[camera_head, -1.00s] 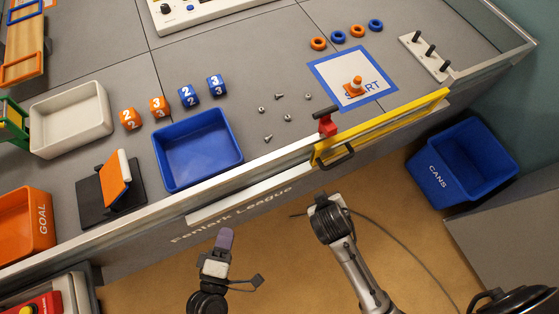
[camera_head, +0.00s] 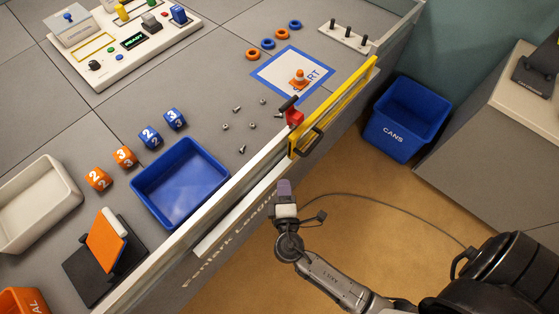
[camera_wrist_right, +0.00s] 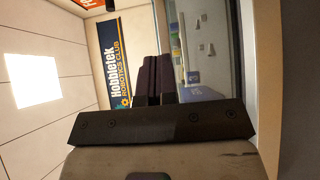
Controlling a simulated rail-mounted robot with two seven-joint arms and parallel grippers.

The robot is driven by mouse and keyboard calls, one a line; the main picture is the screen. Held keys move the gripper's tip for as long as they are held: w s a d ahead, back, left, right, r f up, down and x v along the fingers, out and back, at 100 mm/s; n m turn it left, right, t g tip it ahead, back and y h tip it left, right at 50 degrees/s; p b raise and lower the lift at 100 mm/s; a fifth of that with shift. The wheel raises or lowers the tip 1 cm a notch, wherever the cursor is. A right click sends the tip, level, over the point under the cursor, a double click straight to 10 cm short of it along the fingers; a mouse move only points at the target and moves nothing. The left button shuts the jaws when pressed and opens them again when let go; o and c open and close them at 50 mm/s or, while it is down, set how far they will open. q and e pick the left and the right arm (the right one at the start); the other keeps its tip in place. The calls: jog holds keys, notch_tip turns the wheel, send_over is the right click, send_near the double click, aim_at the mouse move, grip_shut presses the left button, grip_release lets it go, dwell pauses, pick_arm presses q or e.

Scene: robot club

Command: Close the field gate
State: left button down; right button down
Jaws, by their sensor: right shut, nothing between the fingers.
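The yellow field gate (camera_head: 345,98) is at the right end of the pale field wall in the head view. It runs roughly in line with the wall; I cannot tell whether a small gap stands at its near end. A black handle (camera_head: 312,143) is on its outer face. A red latch (camera_head: 294,117) with a black lever sits on the wall at the gate's near end. My right gripper (camera_head: 284,187) is shut and empty outside the wall, below and left of the handle and apart from it. Its dark fingers also show in the right wrist view (camera_wrist_right: 154,80). My left gripper is out of view.
A blue CANS bin (camera_head: 407,118) stands on the floor beyond the gate, near a grey cabinet (camera_head: 490,140). The floor outside the gate is clear.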

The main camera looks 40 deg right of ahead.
aim_at(306, 130)
jog(key=x, duration=0.9)
jog(key=d, duration=0.1)
jog(key=w+d, duration=0.1)
jog(key=d, duration=0.1)
jog(key=shift+w+d, duration=0.1)
jog(key=shift+d, duration=0.45)
jog(key=d, duration=0.2)
jog(key=w+d, duration=0.1)
jog(key=d, duration=0.4)
jog(key=shift+w+d, duration=0.15)
jog(key=shift+d, duration=0.1)
jog(key=shift+a+f, duration=0.1)
jog(key=shift+a, duration=0.05)
